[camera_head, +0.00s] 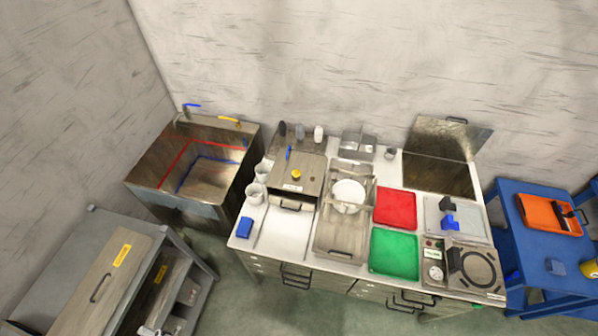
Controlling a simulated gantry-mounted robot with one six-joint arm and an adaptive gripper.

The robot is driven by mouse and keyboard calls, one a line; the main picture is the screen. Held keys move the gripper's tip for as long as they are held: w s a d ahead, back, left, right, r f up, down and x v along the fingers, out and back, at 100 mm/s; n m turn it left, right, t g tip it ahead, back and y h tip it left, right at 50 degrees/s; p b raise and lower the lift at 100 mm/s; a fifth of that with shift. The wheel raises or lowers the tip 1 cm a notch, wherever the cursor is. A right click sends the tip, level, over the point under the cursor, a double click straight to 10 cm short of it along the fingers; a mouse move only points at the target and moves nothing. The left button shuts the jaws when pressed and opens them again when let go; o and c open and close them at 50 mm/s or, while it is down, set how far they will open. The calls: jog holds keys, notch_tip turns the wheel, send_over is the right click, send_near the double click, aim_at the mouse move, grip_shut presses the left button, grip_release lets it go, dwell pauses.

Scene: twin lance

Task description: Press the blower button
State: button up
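No part is readably labelled as the blower button. A small panel (433,252) with a pale label, small coloured spots and a round white dial (436,273) sits at the front right of the worktop, beside a round dark ring (478,268). A yellow round knob (296,174) sits on top of a metal box (312,178) at the left of the worktop. I cannot tell which of these, if any, belongs to the blower. A small pale shape at the bottom left edge may be part of my gripper (154,330); its fingers cannot be made out.
A sink (142,177) with red and blue lines stands at the left. A grey cabinet (92,225) is at the lower left. Red (395,208) and green (394,252) trays lie on the worktop. A blue table (508,215) stands at the right. Open floor lies in front.

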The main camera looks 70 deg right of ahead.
dwell(0.4)
grip_shut()
dwell(1.1)
